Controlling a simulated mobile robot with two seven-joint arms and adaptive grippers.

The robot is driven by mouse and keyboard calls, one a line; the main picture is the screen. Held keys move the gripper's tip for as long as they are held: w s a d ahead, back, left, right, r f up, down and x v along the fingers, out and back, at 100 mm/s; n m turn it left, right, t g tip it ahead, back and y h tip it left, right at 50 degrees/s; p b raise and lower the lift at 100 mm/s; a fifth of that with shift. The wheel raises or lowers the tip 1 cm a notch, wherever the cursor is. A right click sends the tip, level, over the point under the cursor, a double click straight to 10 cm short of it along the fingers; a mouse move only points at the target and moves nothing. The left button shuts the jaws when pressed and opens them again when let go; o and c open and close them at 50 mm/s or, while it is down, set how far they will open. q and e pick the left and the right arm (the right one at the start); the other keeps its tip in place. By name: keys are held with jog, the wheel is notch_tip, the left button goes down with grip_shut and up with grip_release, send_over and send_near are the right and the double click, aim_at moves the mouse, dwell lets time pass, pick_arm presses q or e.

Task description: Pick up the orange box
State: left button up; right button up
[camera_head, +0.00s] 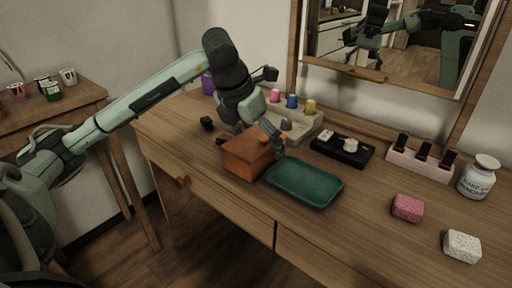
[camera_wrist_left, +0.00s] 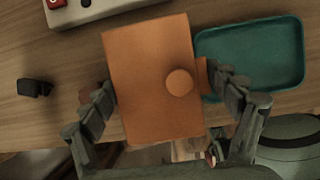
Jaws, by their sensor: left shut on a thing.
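The orange box (camera_head: 245,156) has a lid with a round knob and sits at the front edge of the wooden dresser top, or very slightly above it; I cannot tell which. My left gripper (camera_head: 258,138) comes down over it from behind and is shut on it. In the left wrist view the orange box (camera_wrist_left: 150,85) lies between the two fingers of my left gripper (camera_wrist_left: 158,95), one on each side. Its knob faces the camera. My right gripper is in neither view.
A teal tray (camera_head: 304,183) lies just right of the box. Behind stand a pale organizer (camera_head: 308,129) with colored spools and a black tray (camera_head: 342,152). A pink block (camera_head: 407,208), a speckled block (camera_head: 462,246) and a white jar (camera_head: 478,177) are at the right. A small black item (camera_head: 206,123) lies at the left.

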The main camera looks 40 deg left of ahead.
aim_at(256, 141)
pick_arm(q)
jog(key=shift+r, duration=0.2)
jog(key=shift+c, duration=0.5)
jog(key=shift+r, duration=0.7)
notch_tip(256, 141, up, 2)
jog(key=shift+r, duration=0.25)
jog(key=shift+s+a+r, duration=0.4)
jog(key=shift+s+a, duration=0.25)
jog(key=shift+a, duration=0.2)
jog(key=s+a+r+m+b, duration=0.1)
jog(key=s+a+r+b, duration=0.3)
jog(key=s+a, duration=0.2)
jog(key=shift+s+a+r+m, duration=0.3)
jog(key=shift+s+a, duration=0.05)
jog(key=shift+s, duration=0.15)
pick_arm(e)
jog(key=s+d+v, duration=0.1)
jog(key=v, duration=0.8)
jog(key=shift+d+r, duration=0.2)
